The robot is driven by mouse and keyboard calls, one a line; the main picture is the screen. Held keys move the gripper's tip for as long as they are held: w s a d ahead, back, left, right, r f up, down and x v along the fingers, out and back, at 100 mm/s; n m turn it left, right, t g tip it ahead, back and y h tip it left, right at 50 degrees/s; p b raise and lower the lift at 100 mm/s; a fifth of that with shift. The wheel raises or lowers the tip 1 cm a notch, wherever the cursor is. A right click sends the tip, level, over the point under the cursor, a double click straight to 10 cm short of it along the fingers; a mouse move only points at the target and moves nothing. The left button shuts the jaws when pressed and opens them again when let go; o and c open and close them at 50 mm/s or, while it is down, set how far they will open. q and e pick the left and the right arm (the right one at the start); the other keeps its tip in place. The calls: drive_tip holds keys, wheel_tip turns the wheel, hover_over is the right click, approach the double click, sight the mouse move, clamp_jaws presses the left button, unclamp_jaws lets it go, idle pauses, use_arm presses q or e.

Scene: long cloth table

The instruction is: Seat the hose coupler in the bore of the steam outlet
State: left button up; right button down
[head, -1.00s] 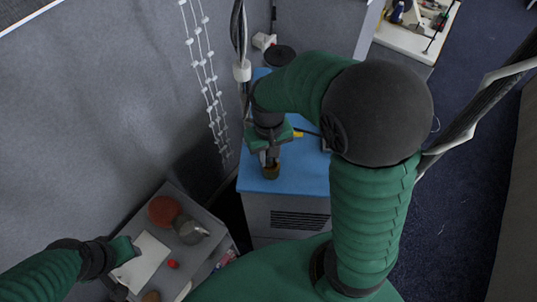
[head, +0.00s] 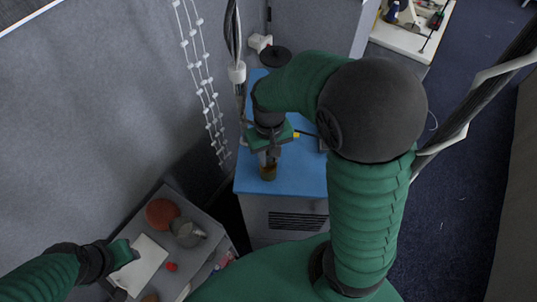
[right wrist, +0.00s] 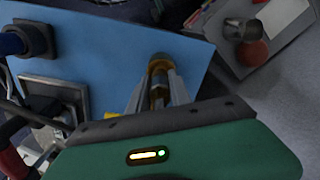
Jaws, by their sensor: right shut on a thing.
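My right gripper (head: 268,157) points down over the blue top in the head view. In the right wrist view its fingers (right wrist: 157,92) are shut on a small brass-coloured piece (right wrist: 158,100), which looks like the hose coupler. A short brown cylinder (head: 268,173) with a dark top is right at the fingertips; it also shows in the right wrist view (right wrist: 160,64). It may be the steam outlet, but I cannot tell for sure, nor whether the brass piece is inside it. My left gripper (head: 125,252) is over a white sheet at the lower left; its fingers are unclear.
The blue top (head: 300,180) is bare in front of the cylinder. A black connector (right wrist: 33,40) and a grey-framed panel (right wrist: 58,100) are near the gripper. A grey side table (head: 205,258) holds a red-brown ball (head: 161,213) and a grey pot (head: 186,232). Cables hang behind.

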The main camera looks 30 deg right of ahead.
use_arm(q)
drive_tip(key=shift+f+b, duration=0.6)
drive_tip(key=shift+f, duration=0.1)
use_arm(e)
drive_tip(key=shift+f, duration=1.05)
drive_tip(key=c, duration=1.1)
unclamp_jaws()
use_arm(q)
drive_tip(key=shift+f+b, duration=0.5)
use_arm(e)
wheel_tip(320, 180, up, 17)
